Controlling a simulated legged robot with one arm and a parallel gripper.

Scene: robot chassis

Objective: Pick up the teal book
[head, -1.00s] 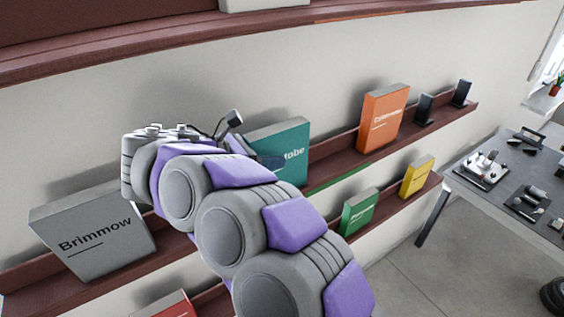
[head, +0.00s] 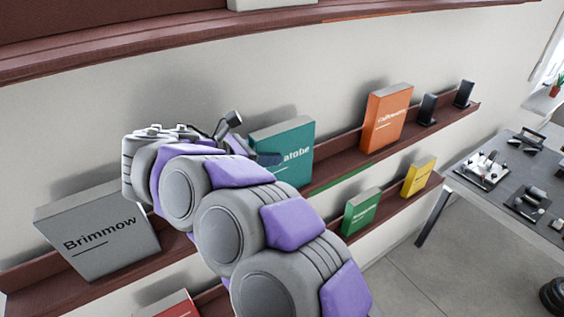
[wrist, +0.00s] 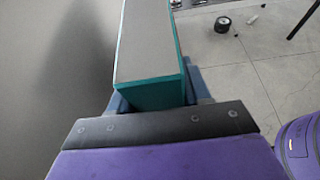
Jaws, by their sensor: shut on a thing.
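My gripper (head: 266,159) is at the book's near left side. In the wrist view my gripper (wrist: 150,97) has a blue-grey finger on each side of the book and is shut on it.
A grey book (head: 100,235) stands left and an orange book (head: 387,118) right on the same shelf (head: 345,158). Black objects (head: 428,109) stand farther right. Green (head: 361,211) and yellow (head: 418,177) books stand below. A table (head: 500,185) is at right.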

